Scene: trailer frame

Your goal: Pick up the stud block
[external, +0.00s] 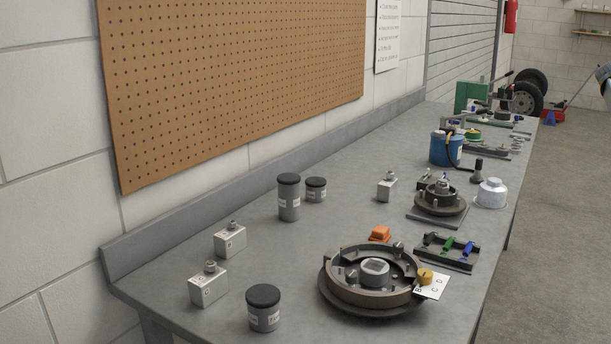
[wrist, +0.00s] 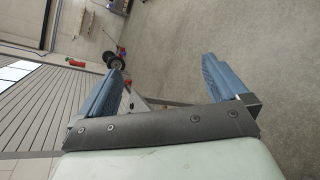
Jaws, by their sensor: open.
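Three small silver blocks, each with a stud on top, stand upright on the grey workbench (external: 330,215) in the external view. One block (external: 208,289) is near the front left, a second block (external: 230,241) is just behind it, and a third block (external: 386,188) is farther back near the middle. They look alike, with small labels too blurred to read surely. My gripper (wrist: 162,60) shows only in the wrist view, its two blue fingers wide apart and nothing between them. It faces the floor and far wall, and no block shows there.
A round brake drum assembly (external: 372,279) sits at the front right with a tag beside it. Dark-lidded canisters (external: 264,308) and (external: 289,198) stand near the blocks. An orange piece (external: 380,234), a tool rack (external: 447,251) and a blue can (external: 445,148) occupy the right side.

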